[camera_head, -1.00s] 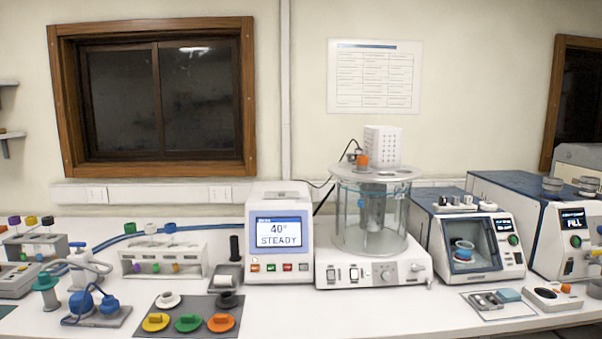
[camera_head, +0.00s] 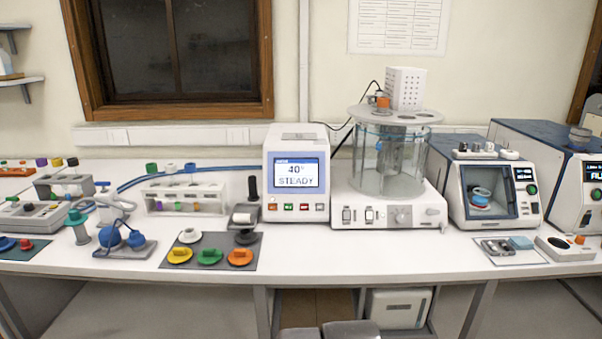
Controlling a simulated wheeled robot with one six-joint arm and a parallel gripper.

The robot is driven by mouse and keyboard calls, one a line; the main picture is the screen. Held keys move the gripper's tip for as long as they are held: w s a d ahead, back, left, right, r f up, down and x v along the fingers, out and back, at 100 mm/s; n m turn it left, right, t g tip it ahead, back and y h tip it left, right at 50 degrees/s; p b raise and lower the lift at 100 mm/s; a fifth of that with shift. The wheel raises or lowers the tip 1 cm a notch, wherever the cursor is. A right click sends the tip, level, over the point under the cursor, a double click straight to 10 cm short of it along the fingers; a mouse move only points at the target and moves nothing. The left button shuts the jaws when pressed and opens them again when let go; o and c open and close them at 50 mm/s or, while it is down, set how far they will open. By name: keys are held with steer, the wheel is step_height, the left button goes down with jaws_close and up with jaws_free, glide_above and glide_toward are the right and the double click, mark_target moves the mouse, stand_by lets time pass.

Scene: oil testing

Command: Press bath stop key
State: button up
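The bath controller (camera_head: 297,172) is a white box near the middle of the bench. Its lit screen (camera_head: 297,174) reads "40° STEADY". A row of small coloured keys (camera_head: 296,206) runs along its front under the screen; their labels are too small to read, so I cannot tell which one is the stop key. To its right stands the glass bath (camera_head: 390,160), a clear cylinder on a white base (camera_head: 390,212) with switches and a knob.
A grey mat (camera_head: 211,261) with coloured knobbed discs and a white rack (camera_head: 186,198) lie left of the controller. A black-handled device (camera_head: 247,213) stands close to its left side. A blue-and-white instrument (camera_head: 495,193) stands right of the bath. The bench front before the controller is clear.

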steer(key=shift+w, duration=0.2)
jaws_close()
stand_by(1.3)
